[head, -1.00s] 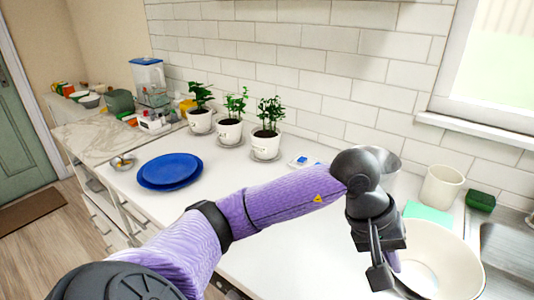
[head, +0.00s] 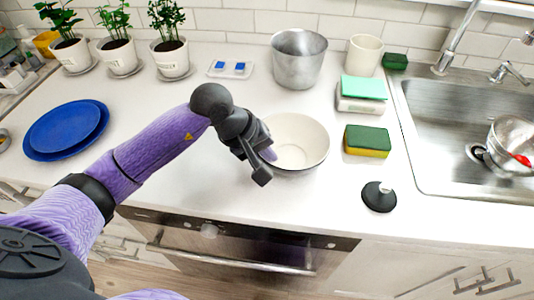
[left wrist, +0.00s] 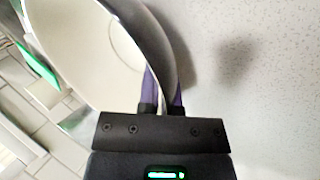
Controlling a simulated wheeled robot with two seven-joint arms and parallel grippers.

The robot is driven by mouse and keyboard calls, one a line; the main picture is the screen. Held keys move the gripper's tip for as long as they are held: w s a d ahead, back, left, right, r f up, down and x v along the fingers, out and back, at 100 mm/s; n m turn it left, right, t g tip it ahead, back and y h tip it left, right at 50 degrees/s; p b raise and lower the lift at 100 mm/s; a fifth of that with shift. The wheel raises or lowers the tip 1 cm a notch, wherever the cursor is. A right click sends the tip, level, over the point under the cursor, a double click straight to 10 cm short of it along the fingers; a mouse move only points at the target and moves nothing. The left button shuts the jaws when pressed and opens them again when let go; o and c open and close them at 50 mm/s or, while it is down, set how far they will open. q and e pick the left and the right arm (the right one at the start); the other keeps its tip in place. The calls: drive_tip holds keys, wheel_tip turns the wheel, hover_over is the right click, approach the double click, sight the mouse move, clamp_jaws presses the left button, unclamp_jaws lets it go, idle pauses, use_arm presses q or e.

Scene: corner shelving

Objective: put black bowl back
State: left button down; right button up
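The black bowl (head: 299,143) is cream-white inside; its dark outer side shows in the left wrist view (left wrist: 167,42). It is at the front middle of the white counter. My left gripper (head: 267,160) is at the bowl's left front rim. In the left wrist view, its two purple fingers (left wrist: 163,95) straddle the bowl's wall and look shut on it. I cannot tell whether the bowl rests on the counter or is slightly raised. My right gripper is not in view.
Right of the bowl are a sponge (head: 367,141), a scale with a green top (head: 362,92) and a black round object (head: 379,196). A metal pot (head: 298,58) stands behind. The sink (head: 460,130) is at right, blue plates (head: 66,130) at left. The counter between plates and bowl is largely clear.

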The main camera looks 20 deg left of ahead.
use_arm(q)
drive_tip(key=shift+r, duration=0.1)
drive_tip(key=c, duration=0.8)
unclamp_jaws()
drive_tip(key=shift+r, duration=0.15)
drive_tip(key=p+v, duration=0.1)
drive_tip(key=v, duration=1.1)
drive_tip(key=shift+p, duration=0.35)
